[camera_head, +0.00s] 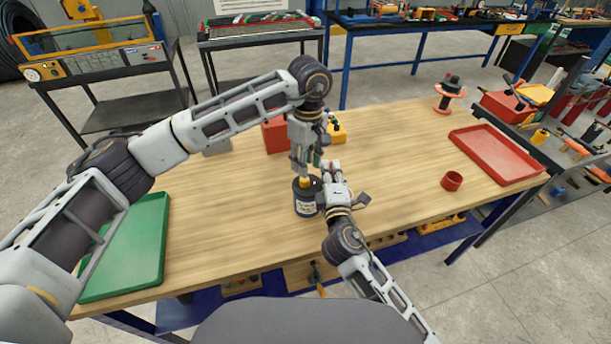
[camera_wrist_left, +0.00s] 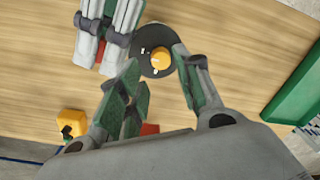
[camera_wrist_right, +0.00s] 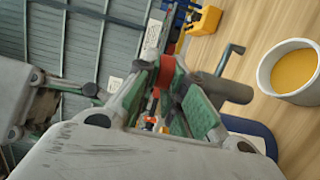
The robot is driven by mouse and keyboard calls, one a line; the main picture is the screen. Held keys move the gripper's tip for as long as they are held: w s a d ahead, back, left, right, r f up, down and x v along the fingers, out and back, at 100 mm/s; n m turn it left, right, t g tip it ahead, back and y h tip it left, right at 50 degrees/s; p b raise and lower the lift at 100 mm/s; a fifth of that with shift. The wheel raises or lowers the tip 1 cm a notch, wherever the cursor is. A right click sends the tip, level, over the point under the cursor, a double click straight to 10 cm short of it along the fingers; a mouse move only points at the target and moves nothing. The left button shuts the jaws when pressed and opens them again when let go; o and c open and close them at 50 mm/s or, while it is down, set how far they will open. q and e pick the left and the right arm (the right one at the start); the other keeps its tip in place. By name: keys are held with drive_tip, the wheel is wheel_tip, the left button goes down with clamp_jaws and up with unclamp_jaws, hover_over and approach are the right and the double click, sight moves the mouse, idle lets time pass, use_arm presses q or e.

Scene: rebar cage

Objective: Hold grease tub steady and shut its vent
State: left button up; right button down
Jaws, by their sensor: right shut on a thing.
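The dark grease tub (camera_head: 306,203) stands upright on the wooden table, with a white label and an orange knob (camera_head: 305,181) on its lid. The left wrist view shows the black lid (camera_wrist_left: 146,42) and knob (camera_wrist_left: 161,59) from above. My left gripper (camera_head: 303,172) is over the tub, its fingers (camera_wrist_left: 160,72) apart with the lid between or just beyond them; contact cannot be told. My right gripper (camera_head: 327,170) is close beside the tub on the right. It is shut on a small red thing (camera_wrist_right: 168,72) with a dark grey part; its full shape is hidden.
A green tray (camera_head: 130,245) lies at the left and a red tray (camera_head: 495,154) at the right. A red cup (camera_head: 452,181) is near the red tray. A red box (camera_head: 274,136) and a yellow thing (camera_head: 337,133) stand behind the grippers. A pale cup (camera_wrist_right: 293,72) with yellow inside shows in the right wrist view.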

sight(305, 181)
use_arm(q)
drive_tip(key=shift+a+f, duration=0.1)
drive_tip(key=shift+f, duration=2.65)
drive_tip(key=c, duration=0.8)
drive_tip(key=shift+o, duration=0.2)
